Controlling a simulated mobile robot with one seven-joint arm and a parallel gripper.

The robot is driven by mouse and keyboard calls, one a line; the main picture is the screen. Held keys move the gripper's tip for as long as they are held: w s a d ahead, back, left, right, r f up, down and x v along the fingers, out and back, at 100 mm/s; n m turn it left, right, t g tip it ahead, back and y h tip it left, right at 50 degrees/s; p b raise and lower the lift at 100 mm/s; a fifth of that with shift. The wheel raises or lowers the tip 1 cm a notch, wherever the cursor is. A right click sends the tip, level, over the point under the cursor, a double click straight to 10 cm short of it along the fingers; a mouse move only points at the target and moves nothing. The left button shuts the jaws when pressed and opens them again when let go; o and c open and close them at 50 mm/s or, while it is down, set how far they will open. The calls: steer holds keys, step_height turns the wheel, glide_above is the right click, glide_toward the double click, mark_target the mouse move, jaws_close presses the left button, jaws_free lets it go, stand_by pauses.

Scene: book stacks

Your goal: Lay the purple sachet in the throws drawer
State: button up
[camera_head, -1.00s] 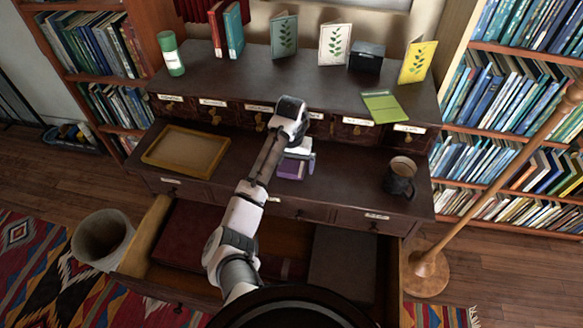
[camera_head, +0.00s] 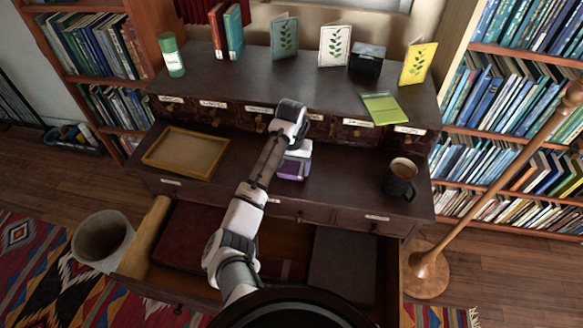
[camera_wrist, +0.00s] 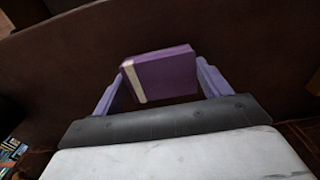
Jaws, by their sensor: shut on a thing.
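The purple sachet (camera_wrist: 165,75) is a flat, box-like packet with a cream stripe down its left side in the wrist view. It sits between the two fingers of my gripper (camera_wrist: 163,82), which is shut on it. In the head view the sachet (camera_head: 292,171) shows just below my gripper (camera_head: 294,162), over the middle of the desk's writing surface. I cannot tell if it touches the surface. A wide lower drawer (camera_head: 148,230) stands open below, holding dark red folded cloths (camera_head: 188,238) and a grey one (camera_head: 342,262). My arm hides its middle. No throws label is readable.
A wooden tray (camera_head: 150,158) lies left on the desk and a dark mug (camera_head: 400,180) stands right. Small labelled drawers (camera_head: 214,112) line the back. Cards, books and a green can (camera_head: 171,55) stand on top. A bin (camera_head: 102,240) and a lamp pole (camera_head: 470,200) flank the desk.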

mark_target(291, 169)
step_height(291, 169, up, 20)
steer(key=p, duration=0.2)
steer(key=shift+f, duration=0.25)
